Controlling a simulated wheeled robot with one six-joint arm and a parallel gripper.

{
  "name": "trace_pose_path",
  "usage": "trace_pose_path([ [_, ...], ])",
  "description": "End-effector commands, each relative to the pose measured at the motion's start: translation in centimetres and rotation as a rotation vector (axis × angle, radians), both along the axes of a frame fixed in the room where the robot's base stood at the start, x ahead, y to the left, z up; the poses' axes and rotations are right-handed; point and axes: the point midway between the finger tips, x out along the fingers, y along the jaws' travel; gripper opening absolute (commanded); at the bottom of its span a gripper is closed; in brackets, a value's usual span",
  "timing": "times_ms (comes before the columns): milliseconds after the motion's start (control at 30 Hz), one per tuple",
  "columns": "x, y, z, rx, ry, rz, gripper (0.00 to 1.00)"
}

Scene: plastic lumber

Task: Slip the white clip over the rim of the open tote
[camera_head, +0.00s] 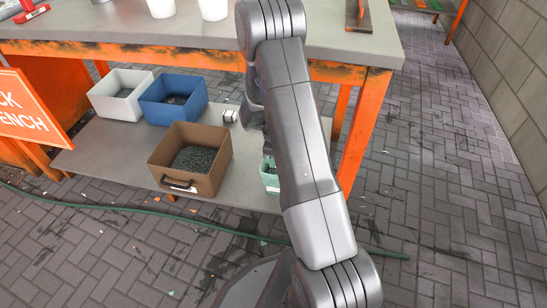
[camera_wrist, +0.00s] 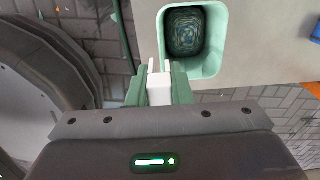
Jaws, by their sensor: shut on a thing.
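The white clip (camera_wrist: 158,95) is between the green fingers of my gripper (camera_wrist: 158,88) in the wrist view. My gripper is shut on it, and its two prongs point away from me. A pale green open tote (camera_wrist: 222,40) lies just beyond, with dark contents inside. The prongs overlap the tote's near left corner in the picture; I cannot tell whether they touch or straddle the rim. In the head view only a strip of the green tote (camera_head: 269,178) shows beside my arm. My gripper and the clip are hidden there.
A brown tote (camera_head: 208,175) with a dark clip on its front, a blue tote (camera_head: 160,116) and a white tote (camera_head: 112,108) share the low shelf (camera_head: 100,150). A small white object (camera_head: 230,116) lies behind. An orange table leg (camera_head: 362,130) stands right of my arm.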

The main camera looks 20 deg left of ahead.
Motion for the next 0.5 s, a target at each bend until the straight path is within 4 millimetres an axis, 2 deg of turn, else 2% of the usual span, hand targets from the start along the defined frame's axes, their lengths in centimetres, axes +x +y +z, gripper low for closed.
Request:
trace_pose_path([
  [500, 0.0, 0.0, -3.4, 0.000, 0.000, 0.000, 0.00],
])
